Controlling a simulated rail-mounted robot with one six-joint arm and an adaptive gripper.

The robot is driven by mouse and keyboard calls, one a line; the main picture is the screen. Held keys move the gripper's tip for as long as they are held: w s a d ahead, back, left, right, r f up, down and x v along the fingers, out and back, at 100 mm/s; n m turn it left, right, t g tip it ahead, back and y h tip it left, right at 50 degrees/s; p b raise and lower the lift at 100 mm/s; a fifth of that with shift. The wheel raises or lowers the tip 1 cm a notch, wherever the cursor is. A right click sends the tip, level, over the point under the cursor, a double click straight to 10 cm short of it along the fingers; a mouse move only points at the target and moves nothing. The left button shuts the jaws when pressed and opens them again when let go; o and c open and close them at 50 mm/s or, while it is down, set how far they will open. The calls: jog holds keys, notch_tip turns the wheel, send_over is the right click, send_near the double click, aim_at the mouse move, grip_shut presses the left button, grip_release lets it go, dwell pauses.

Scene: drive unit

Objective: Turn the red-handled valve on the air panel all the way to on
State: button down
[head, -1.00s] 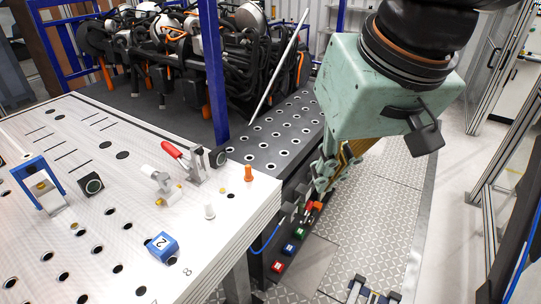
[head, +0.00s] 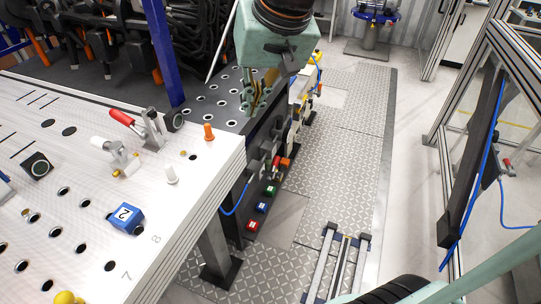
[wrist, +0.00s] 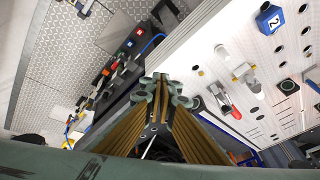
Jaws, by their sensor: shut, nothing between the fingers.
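A small red-handled fitting (head: 507,163) shows at the far right, beside a dark upright panel (head: 478,160) with blue hoses. Another small red part (head: 277,164) sits by dark fittings on the table's side. I cannot tell for certain which is the air panel's valve, nor how its handle is set. My gripper (head: 254,106) is shut and empty, pointing down above the dark perforated plate, apart from both red parts. In the wrist view its fingertips (wrist: 163,88) are together, and a red and orange part on the table's side (wrist: 104,72) lies to their left.
The white perforated table (head: 75,160) carries a red-handled toggle clamp (head: 122,117), a blue block (head: 126,217) and an orange peg (head: 208,131). A blue post (head: 160,50) stands behind. The patterned floor aisle (head: 335,150) is mostly open.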

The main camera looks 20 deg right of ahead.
jog(key=w+d+f+m+b, duration=0.2)
jog(key=w+d+f, duration=0.1)
jog(key=w+f, duration=0.7)
jog(key=w+d+f+m+h, duration=0.1)
jog(key=w+d+f, duration=0.4)
jog(key=f, duration=0.6)
jog(key=w+d+f+m+h+b, duration=0.1)
jog(key=w+d+f, duration=0.4)
jog(key=f, duration=0.7)
jog(key=w+d+f+m+h+b, duration=0.1)
jog(key=w+d+f+m+h, duration=0.1)
jog(key=w+d+f, duration=0.4)
jog(key=shift+w+f+m, duration=0.45)
jog(key=shift+f+m, duration=0.05)
jog(key=shift+f, duration=2.35)
jog(key=shift+f, duration=0.1)
jog(key=b, duration=0.4)
send_over(276, 162)
jog(key=s+a, duration=0.1)
jog(key=s, duration=0.1)
jog(key=f, duration=1)
jog(key=shift+s+a+f, duration=0.1)
jog(key=shift+a, duration=0.1)
jog(key=shift+x, duration=1.2)
jog(key=shift+a, duration=0.1)
